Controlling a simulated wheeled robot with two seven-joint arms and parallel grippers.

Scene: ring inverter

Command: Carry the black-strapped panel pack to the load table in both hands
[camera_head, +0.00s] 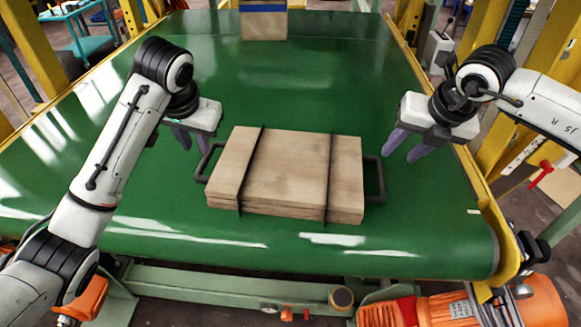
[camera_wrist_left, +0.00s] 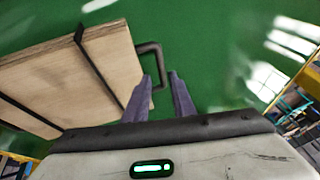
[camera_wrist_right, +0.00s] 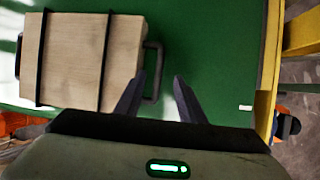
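The panel pack (camera_head: 287,172) is a stack of light wooden boards bound by two black straps, lying flat on the green conveyor belt. A dark handle sticks out at each end: the left handle (camera_head: 206,163) and the right handle (camera_head: 376,179). My left gripper (camera_head: 193,145) is open and empty, above and beside the left handle; in the left wrist view its fingers (camera_wrist_left: 162,95) point toward that handle (camera_wrist_left: 151,62). My right gripper (camera_head: 403,152) is open and empty, up and right of the right handle; in the right wrist view (camera_wrist_right: 154,85) its left finger overlaps that handle (camera_wrist_right: 155,72).
The green belt (camera_head: 310,80) is clear around the pack. Yellow frame posts (camera_head: 38,45) flank the belt. A teal table (camera_head: 85,40) stands at the far left. An orange motor (camera_head: 520,300) sits at front right.

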